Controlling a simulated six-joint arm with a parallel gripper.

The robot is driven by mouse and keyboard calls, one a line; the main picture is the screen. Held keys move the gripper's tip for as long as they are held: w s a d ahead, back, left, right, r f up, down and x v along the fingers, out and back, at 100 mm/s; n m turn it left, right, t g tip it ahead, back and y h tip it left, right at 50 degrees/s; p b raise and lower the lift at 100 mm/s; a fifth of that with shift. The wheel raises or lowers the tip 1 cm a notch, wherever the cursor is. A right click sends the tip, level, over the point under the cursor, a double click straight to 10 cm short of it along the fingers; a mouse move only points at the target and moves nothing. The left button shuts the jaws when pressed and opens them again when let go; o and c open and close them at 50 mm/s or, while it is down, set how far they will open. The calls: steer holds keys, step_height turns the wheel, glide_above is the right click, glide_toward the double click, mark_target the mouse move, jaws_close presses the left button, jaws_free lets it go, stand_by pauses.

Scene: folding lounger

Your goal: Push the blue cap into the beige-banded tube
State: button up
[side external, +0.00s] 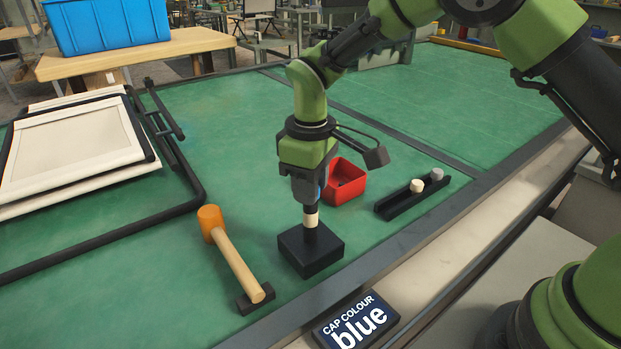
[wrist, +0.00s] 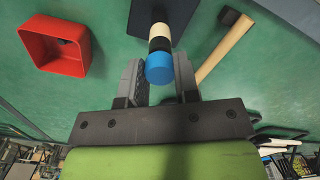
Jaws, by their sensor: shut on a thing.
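The blue cap (wrist: 160,68) sits between the two fingers of my gripper (wrist: 160,74), which are shut on it. It is in line with the beige-banded tube (wrist: 160,30); a dark section shows between blue and beige. I cannot tell how deep the cap sits. In the side view the tube (side external: 311,219) stands upright on a black block (side external: 302,261), which also shows in the wrist view (wrist: 177,12). My gripper (side external: 308,206) points straight down just over the tube's beige part. The fingers mostly hide the cap there.
A red bin (side external: 351,189) stands behind the block. A black rack (side external: 399,204) with a cream cap (side external: 417,186) and a grey cap (side external: 436,174) lies right. A mallet (side external: 235,258) lies left, beyond it a folded lounger frame (side external: 143,160). A sign (side external: 357,320) reads "CAP COLOUR blue".

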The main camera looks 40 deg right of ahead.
steer(key=o, duration=1)
steer(key=shift+c, duration=0.2)
step_height(320, 180, up, 9)
steer(key=shift+r, duration=0.45)
